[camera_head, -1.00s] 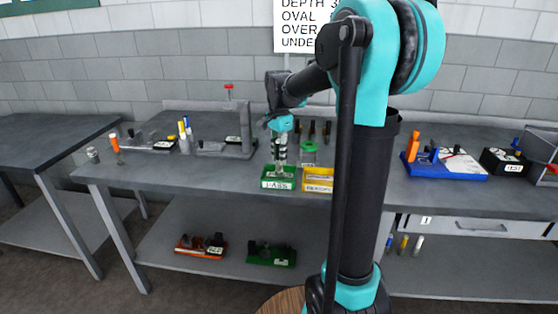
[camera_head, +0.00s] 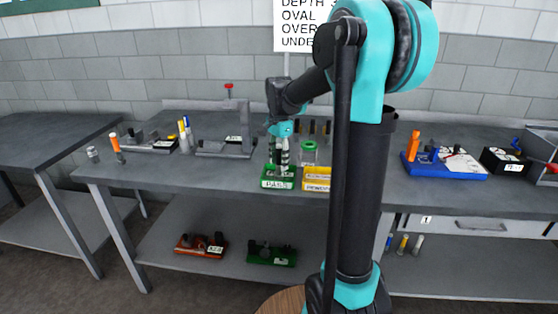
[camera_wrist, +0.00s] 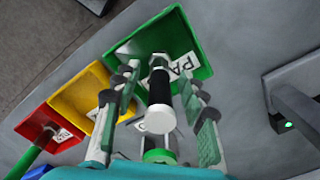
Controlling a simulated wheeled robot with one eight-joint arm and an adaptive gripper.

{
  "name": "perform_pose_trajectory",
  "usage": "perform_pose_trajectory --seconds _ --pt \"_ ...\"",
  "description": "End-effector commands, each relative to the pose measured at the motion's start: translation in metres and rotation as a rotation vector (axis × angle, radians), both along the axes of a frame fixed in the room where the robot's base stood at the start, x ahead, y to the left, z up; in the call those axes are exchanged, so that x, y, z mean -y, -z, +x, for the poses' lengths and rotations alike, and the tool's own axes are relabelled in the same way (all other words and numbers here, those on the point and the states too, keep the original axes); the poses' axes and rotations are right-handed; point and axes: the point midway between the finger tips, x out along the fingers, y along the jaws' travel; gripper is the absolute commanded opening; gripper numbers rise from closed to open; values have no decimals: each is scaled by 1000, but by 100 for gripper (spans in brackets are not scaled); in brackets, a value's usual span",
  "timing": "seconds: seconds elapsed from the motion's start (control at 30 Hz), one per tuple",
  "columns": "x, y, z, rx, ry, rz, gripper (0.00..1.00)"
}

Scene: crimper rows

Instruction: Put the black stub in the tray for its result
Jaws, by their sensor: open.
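The black stub (camera_wrist: 160,88) has a black middle and pale ends. In the wrist view it lies between my open fingers, with gaps on both sides. Its far end overlaps the green tray (camera_wrist: 203,50), whose label reads PASS; I cannot tell whether it touches the tray floor. My gripper (camera_wrist: 160,112) is open around the stub. In the head view my gripper (camera_head: 280,158) points down over the green tray (camera_head: 277,186) at the bench's front edge. The stub is hard to make out there among the fingers.
A yellow tray (camera_head: 317,184) stands right of the green one. In the wrist view the yellow tray (camera_wrist: 78,88) and a red tray (camera_wrist: 38,117) line up beside it. A green-topped holder (camera_head: 309,150) stands close behind. A grey crimper fixture (camera_head: 230,148) is to the left.

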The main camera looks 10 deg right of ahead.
Motion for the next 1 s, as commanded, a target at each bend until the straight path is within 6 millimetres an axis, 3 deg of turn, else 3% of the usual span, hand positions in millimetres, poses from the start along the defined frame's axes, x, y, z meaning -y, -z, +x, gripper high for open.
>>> perform_pose_trajectory --seconds 0.17,0.7,1.0 --pt "0 -12 0 0 0 0 42" --pt "0 -108 0 0 0 0 42" --pt "0 -123 0 0 0 0 42"
